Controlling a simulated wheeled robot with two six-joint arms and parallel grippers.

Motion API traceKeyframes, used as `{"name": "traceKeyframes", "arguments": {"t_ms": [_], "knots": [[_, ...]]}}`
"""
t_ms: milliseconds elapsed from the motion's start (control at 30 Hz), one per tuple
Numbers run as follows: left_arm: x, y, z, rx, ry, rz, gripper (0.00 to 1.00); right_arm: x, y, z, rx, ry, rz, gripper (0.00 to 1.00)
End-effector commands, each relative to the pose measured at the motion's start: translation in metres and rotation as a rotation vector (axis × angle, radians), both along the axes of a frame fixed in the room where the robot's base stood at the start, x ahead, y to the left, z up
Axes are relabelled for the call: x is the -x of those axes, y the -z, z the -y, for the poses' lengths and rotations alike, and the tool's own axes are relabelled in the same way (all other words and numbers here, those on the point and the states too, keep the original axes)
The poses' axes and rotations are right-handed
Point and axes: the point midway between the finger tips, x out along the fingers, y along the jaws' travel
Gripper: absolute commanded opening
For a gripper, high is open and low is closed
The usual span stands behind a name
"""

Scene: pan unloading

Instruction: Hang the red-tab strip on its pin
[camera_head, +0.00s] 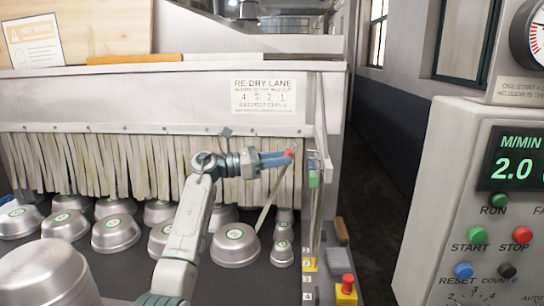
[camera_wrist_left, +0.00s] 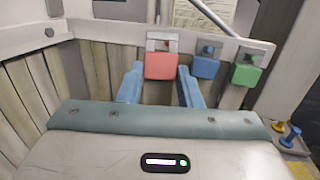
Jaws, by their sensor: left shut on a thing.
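The red tab (camera_head: 289,154) is at the tips of my left gripper (camera_head: 287,158), near the right end of the strip curtain. A pale strip (camera_head: 264,207) hangs slanting down from it. In the left wrist view the red tab (camera_wrist_left: 161,66) is between the two blue fingers of my left gripper (camera_wrist_left: 160,88). It lies just below a square metal plate (camera_wrist_left: 162,37) on the rail. Whether its hole is over a pin is hidden. A blue tab (camera_wrist_left: 206,67) and a green tab (camera_wrist_left: 245,75) hang to its right. My right gripper is not in view.
Several metal pans (camera_head: 116,233) stand below the curtain (camera_head: 80,165). The metal side post (camera_head: 322,115) stands close to the right of the gripper. A red button (camera_head: 347,283) is at the lower right, and a control panel (camera_head: 490,215) stands further right.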

Motion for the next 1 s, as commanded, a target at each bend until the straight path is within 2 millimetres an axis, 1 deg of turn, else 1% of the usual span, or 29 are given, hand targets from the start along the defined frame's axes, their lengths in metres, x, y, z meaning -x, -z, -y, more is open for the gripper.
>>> {"name": "traceKeyframes", "arguments": {"t_ms": [100,200,333,633,700,833,1000], "knots": [[0.000,0.000,0.007,0.000,0.000,-0.001,0.05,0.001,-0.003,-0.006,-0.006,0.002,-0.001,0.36],[0.000,0.001,0.013,0.000,0.000,-0.001,0.05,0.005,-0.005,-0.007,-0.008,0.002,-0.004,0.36],[0.000,0.001,0.021,0.001,0.000,-0.002,0.05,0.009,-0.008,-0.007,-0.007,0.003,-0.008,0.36],[0.000,0.001,0.039,0.000,0.001,-0.001,0.05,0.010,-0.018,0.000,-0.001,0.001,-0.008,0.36],[0.000,0.007,0.043,0.000,0.000,0.000,0.05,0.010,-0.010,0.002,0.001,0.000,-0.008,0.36],[0.000,0.008,0.049,0.000,-0.001,-0.001,0.05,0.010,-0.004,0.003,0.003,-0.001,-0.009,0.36],[0.000,0.007,0.051,0.000,-0.001,0.000,0.05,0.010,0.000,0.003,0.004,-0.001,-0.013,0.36]]}}
